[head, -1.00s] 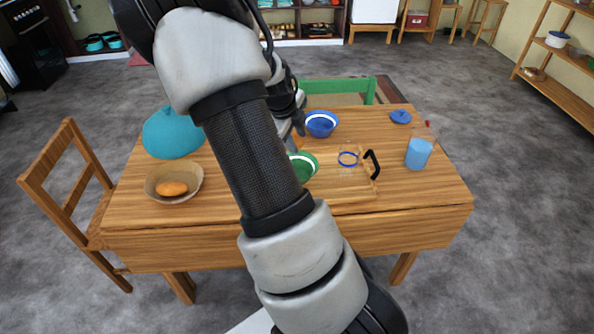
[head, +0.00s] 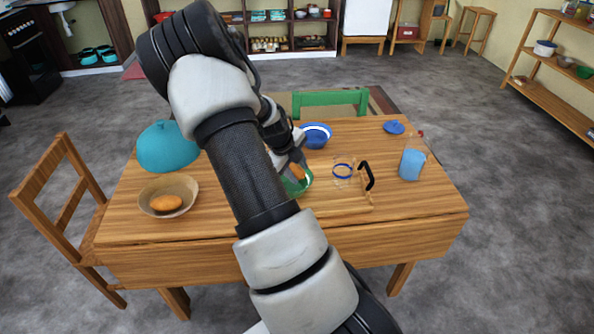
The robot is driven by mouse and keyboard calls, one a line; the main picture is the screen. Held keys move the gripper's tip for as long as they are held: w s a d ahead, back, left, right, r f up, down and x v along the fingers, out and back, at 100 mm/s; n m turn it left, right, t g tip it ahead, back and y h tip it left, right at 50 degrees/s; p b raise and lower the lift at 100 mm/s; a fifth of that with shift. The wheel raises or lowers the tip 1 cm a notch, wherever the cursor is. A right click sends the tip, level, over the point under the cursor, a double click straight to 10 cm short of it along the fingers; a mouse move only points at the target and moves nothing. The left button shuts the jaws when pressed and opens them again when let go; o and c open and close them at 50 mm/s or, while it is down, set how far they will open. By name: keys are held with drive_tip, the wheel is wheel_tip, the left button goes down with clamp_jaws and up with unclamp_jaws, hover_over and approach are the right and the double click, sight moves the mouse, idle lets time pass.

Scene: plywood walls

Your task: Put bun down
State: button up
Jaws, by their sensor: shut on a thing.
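My gripper (head: 293,166) is over the middle of the wooden table, partly hidden by my own arm. It is shut on a small orange-brown bun (head: 297,171). The held bun is at or just above a green bowl (head: 302,186); I cannot tell whether it touches the bowl. Another orange-brown bun (head: 166,203) lies in a wide tan bowl (head: 144,198) at the left of the table.
The table (head: 250,236) also carries a teal dome (head: 168,147), a blue bowl (head: 316,136), a glass (head: 343,172), a tray with a black handle (head: 367,176), a blue lid (head: 393,127) and a blue-filled jug (head: 412,163). A chair (head: 65,205) stands left.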

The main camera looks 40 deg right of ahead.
drive_tip(key=shift+f+b, duration=0.55)
drive_tip(key=shift+f, duration=0.05)
drive_tip(key=o, duration=1)
drive_tip(key=shift+r, duration=0.1)
drive_tip(key=shift+o, duration=0.2)
